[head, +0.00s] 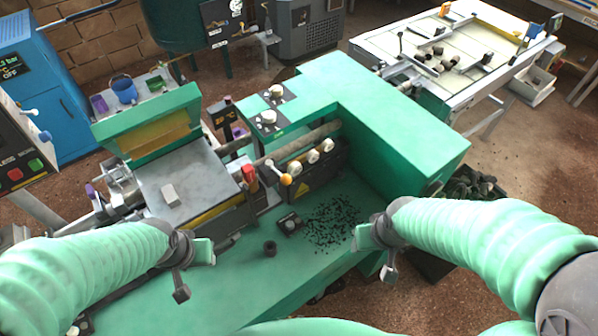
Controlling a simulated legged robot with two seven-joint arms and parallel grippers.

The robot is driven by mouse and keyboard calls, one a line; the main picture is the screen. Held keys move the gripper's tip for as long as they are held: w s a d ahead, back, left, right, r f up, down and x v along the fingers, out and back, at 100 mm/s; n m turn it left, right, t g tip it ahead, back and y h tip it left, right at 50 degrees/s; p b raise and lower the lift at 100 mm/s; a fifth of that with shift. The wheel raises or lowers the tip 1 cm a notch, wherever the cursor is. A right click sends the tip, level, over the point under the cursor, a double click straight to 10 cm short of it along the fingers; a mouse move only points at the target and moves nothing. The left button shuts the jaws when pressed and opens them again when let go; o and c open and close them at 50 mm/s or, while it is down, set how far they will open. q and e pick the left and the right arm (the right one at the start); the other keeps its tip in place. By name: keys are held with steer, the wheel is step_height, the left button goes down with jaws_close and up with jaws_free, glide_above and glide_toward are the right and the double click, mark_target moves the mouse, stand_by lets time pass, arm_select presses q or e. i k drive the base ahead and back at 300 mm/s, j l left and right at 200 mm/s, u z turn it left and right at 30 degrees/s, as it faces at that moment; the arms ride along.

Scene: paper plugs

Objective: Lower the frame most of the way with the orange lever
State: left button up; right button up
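The orange lever (286,180) has a round orange knob and stands at the front of the green machine, right of a red-and-white part. The green frame (148,130) with a yellow inner panel is raised and tilted at the back of the grey plate, on the left. My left gripper (192,268) is in front of the grey plate, below and left of the lever, apart from it. My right gripper (377,252) is over the right part of the green bench, right of and below the lever. Neither visibly holds anything; their finger gaps are unclear.
A light grey block (170,194) lies on the grey plate (190,178). Dark crumbs (333,222) and a small black ring (270,247) lie on the green bench (245,290). A tall green housing (400,115) rises behind. A white table (450,60) stands back right.

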mark_target(286, 179)
steer(key=l+u, duration=0.1)
steer(key=u, duration=0.3)
steer(key=i+l+u, duration=0.1)
steer(key=u, duration=0.3)
steer(key=l+u, duration=0.15)
steer(key=u, duration=0.25)
steer(key=l+u, duration=0.15)
steer(key=u, duration=0.25)
